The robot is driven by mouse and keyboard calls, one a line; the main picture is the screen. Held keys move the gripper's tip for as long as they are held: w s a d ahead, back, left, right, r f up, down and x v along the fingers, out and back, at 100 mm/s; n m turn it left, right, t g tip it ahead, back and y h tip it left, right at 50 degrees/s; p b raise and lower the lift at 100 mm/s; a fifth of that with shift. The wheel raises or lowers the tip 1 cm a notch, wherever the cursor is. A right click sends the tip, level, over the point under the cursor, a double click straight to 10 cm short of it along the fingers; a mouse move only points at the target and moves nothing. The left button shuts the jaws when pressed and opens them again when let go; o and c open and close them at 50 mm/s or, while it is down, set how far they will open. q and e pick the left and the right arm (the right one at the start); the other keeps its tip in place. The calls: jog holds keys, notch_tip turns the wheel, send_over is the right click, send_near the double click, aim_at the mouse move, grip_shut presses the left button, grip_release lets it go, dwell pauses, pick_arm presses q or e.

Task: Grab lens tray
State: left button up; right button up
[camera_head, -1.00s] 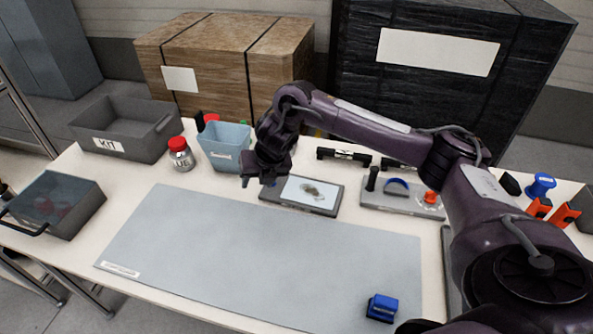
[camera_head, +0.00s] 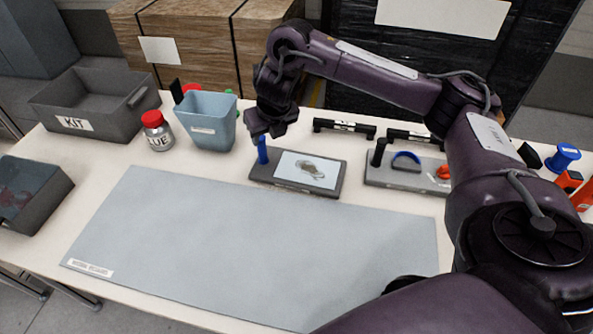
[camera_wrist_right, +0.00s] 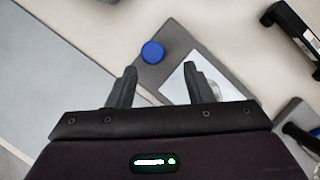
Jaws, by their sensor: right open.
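The lens tray (camera_head: 297,173) is a dark grey flat tray with a white panel and a clear lens shape on it. It lies on the table behind the grey mat. A blue upright post (camera_head: 262,151) stands at its left end; its round blue top (camera_wrist_right: 152,52) shows in the right wrist view. My right gripper (camera_head: 265,132) is above the post, apart from it. In the right wrist view its two fingers (camera_wrist_right: 157,88) are open and empty, with the blue top just beyond them. My left gripper is not in view.
A blue-grey bin (camera_head: 207,124), a red-lidded jar (camera_head: 157,131) and a grey KIT box (camera_head: 95,106) stand to the left. Black handles (camera_head: 343,128) lie behind the tray. Another grey tray (camera_head: 405,176) is to the right. The grey mat (camera_head: 250,245) is clear in front.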

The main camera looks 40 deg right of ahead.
aim_at(261, 145)
jog(key=x, duration=0.7)
jog(key=shift+w+a+r, duration=0.1)
jog(key=shift+w+a, duration=0.2)
jog(key=shift+a, duration=0.05)
grip_shut()
